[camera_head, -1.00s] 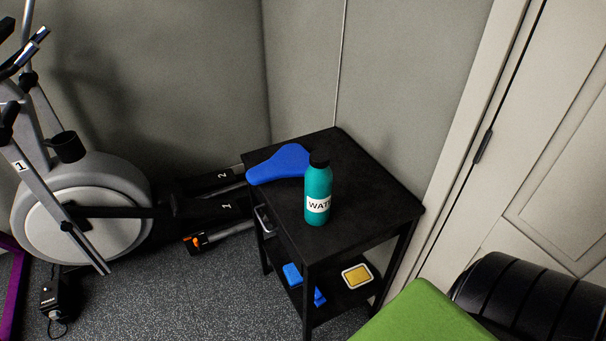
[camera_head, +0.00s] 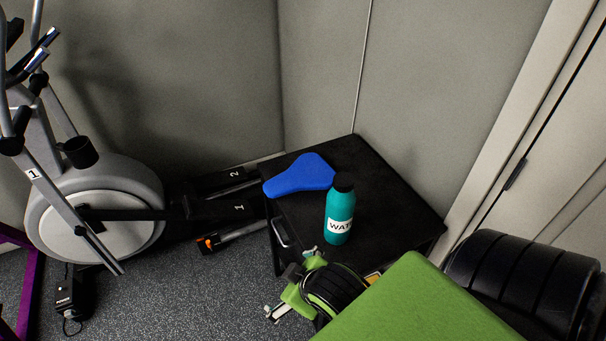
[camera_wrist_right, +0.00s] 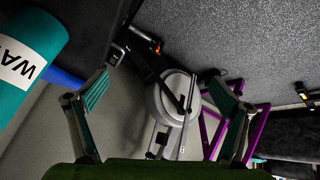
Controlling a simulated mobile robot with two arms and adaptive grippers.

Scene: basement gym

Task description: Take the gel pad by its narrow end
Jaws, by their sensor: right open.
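The blue gel pad (camera_head: 300,176) lies flat on the black side table's top, near its far left edge. Its rounded narrow end points left toward the elliptical machine, and its wider end is beside the bottle. My right gripper (camera_head: 290,282) is open and empty in front of the table's near left side, apart from the pad. In the right wrist view, its two fingers (camera_wrist_right: 160,92) are spread wide with nothing between them. A strip of the pad (camera_wrist_right: 66,84) shows there behind the bottle. My left gripper is not in view.
A teal water bottle (camera_head: 339,218) stands upright right beside the pad's wide end. The black table (camera_head: 390,205) stands against the wall corner. An elliptical machine (camera_head: 95,215) is at the left, with its pedals reaching close to the table.

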